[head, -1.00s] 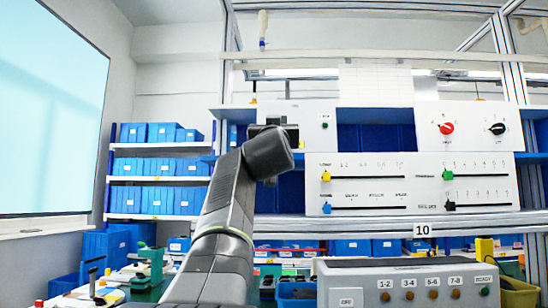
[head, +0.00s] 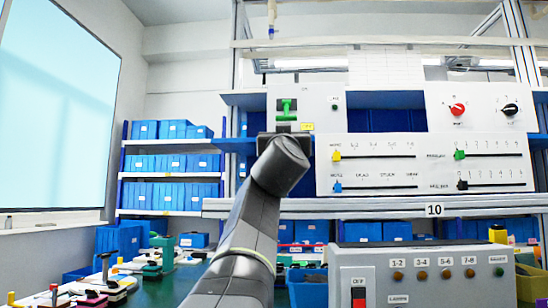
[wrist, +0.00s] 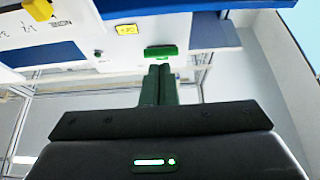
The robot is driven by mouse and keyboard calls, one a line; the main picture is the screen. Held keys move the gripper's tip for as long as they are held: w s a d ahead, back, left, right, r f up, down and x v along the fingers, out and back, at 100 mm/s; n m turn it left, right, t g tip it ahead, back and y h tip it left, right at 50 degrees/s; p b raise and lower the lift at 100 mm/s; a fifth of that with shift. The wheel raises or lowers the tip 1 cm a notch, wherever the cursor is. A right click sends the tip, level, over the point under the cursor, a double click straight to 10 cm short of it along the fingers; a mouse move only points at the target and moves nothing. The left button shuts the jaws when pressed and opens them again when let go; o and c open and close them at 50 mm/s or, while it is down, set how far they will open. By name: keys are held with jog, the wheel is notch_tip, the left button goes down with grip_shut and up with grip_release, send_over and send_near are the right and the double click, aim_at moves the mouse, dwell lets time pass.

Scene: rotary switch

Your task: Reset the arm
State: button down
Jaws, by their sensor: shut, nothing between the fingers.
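My arm rises from the bottom of the head view, and its dark wrist (head: 282,165) is in front of the shelf, below a green switch (head: 287,108) on a white panel. My fingers are hidden behind the wrist there. In the wrist view my gripper (wrist: 160,70) is shut and empty, its fingers pointing toward a green part (wrist: 161,51) on the panel. Whether they touch it, I cannot tell. A red rotary knob (head: 457,110) and a black rotary knob (head: 510,109) are on the right panel.
Slider panels with a yellow slider (head: 336,155) and a green slider (head: 460,155) are right of my wrist. A grey control box (head: 425,270) with a red switch (head: 358,293) stands at the front right. Blue bins (head: 165,163) fill the left shelves.

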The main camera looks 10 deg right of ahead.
dwell(0.4)
jog(key=p, duration=0.7)
send_near(286, 111)
notch_tip(286, 111, up, 4)
jog(key=shift+w+d+f+b, duration=0.2)
jog(key=shift+w+f+b, duration=0.1)
jog(key=shift+w, duration=0.3)
jog(key=shift+w+d+f+b, duration=0.2)
jog(key=shift+w+f, duration=0.15)
jog(key=shift+w, duration=0.3)
jog(key=shift+w+d+f+b, duration=0.2)
jog(key=shift+w+f, duration=0.1)
jog(key=shift+w, duration=0.3)
